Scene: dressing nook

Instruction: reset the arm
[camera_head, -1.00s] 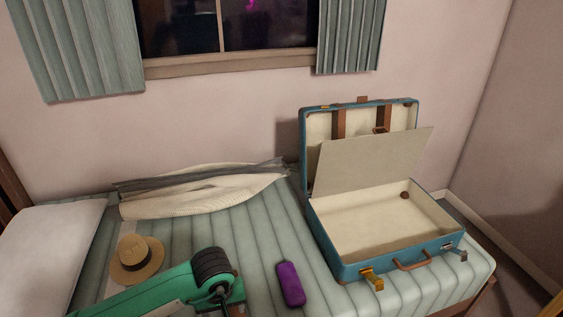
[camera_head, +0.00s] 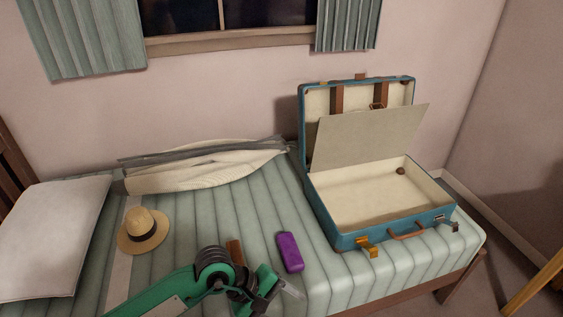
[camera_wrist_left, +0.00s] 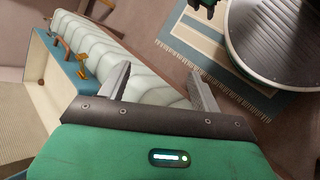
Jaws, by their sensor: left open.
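My left gripper (camera_head: 284,294) is at the bottom of the head view, over the front part of the bed. It is open, and nothing shows between its two fingers in the left wrist view (camera_wrist_left: 160,74). The arm behind it is green with dark joints. My right gripper is not clearly seen in either view.
An open blue suitcase (camera_head: 345,239) stands on the bed's right side; it also shows in the wrist view (camera_wrist_left: 68,78). A purple case (camera_head: 290,252), a straw hat (camera_head: 143,230), a brown item (camera_head: 235,252) and a pillow (camera_head: 55,235) lie on the bed.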

